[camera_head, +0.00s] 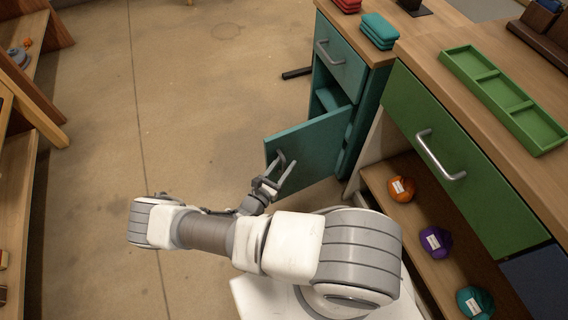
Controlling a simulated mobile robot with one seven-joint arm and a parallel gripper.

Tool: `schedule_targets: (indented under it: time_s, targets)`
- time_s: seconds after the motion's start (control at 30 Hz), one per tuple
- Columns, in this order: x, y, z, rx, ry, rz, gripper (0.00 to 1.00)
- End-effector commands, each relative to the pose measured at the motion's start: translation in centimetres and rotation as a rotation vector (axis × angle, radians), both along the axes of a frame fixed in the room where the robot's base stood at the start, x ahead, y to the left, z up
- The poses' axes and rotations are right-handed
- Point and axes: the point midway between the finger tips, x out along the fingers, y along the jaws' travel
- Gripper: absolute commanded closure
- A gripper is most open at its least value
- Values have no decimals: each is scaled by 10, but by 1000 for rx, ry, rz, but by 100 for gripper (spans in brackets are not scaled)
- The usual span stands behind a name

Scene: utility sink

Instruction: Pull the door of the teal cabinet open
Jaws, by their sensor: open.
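The teal cabinet (340,65) stands under the wooden counter at the upper middle. Its lower door (315,143) is swung well out from the cabinet, and part of the dark inside with a teal shelf or item shows behind it. The door's handle (281,160) is on the face towards my arm, near the free edge. My gripper (277,180) is open at the handle, with its fingers close to it. I cannot tell whether they touch the handle or are around it.
A green drawer (470,160) with a metal handle is to the right, above an open shelf with orange (401,189), purple (436,242) and teal (474,302) yarn balls. A green tray (502,98) and folded teal cloths (380,30) lie on the counter. The floor (200,90) left of the door is clear.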

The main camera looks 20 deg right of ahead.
Motion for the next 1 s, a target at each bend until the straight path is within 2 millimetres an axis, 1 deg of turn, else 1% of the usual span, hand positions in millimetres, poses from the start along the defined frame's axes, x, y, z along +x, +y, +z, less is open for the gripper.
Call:
schedule_targets:
  time_s: [0.17, 0.27, 0.37, 0.6, 0.8, 1.0]
  targets:
    - [-1, 2, 0, 1, 1, 0, 53]
    - [-6, 10, 1, 2, 0, 2, 53]
    - [-16, 25, 2, 2, 0, 3, 53]
    - [-50, 74, 1, 2, 0, 3, 53]
    - [-76, 112, 1, 4, 0, 3, 53]
    - [-93, 136, 0, 1, 0, 2, 53]
